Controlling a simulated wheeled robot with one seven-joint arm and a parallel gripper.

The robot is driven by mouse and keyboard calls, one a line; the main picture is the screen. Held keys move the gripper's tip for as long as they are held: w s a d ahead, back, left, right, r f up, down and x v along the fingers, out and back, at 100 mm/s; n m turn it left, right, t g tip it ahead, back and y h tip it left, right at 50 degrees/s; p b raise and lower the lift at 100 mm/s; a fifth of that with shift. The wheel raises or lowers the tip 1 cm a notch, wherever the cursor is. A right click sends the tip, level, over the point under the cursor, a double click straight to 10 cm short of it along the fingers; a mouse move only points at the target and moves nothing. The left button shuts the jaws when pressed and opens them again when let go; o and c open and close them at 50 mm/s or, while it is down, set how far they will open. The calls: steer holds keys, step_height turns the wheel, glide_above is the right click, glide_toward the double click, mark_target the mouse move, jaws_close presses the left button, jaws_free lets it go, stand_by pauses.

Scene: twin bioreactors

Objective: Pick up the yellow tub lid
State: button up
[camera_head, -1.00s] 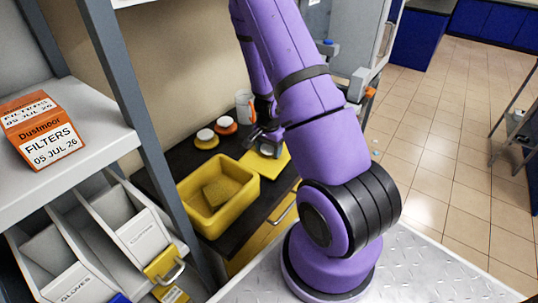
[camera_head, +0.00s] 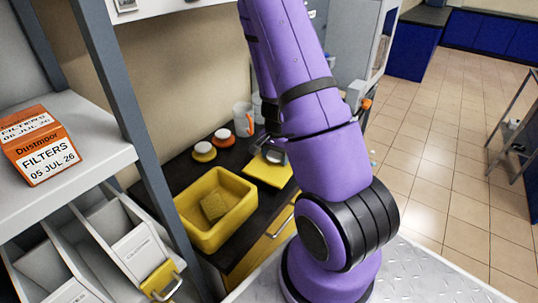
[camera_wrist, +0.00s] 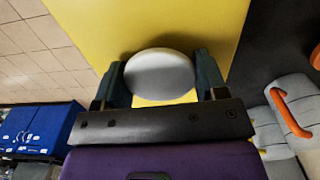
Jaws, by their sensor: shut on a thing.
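The yellow tub lid (camera_head: 266,173) is a flat yellow plate behind and right of the open yellow tub (camera_head: 240,210), over the dark counter. In the wrist view the lid (camera_wrist: 140,22) fills the upper middle, with a round pale knob (camera_wrist: 159,75) on it. My gripper (camera_head: 272,153) is at the lid's far side, partly hidden by my arm. In the wrist view my gripper (camera_wrist: 160,82) has a finger on each side of the knob, shut on it. I cannot tell whether the lid is clear of the counter.
A sponge (camera_head: 213,207) lies in the tub. Two small lidded pots, one yellow (camera_head: 204,153) and one orange (camera_head: 223,138), and a white cup (camera_head: 243,119) stand behind. A grey shelf post (camera_head: 135,130) rises at left. Tiled floor is free at right.

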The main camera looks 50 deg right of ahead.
steer(key=s+d+r, duration=0.1)
steer(key=s+d, duration=0.2)
steer(key=s, duration=0.9)
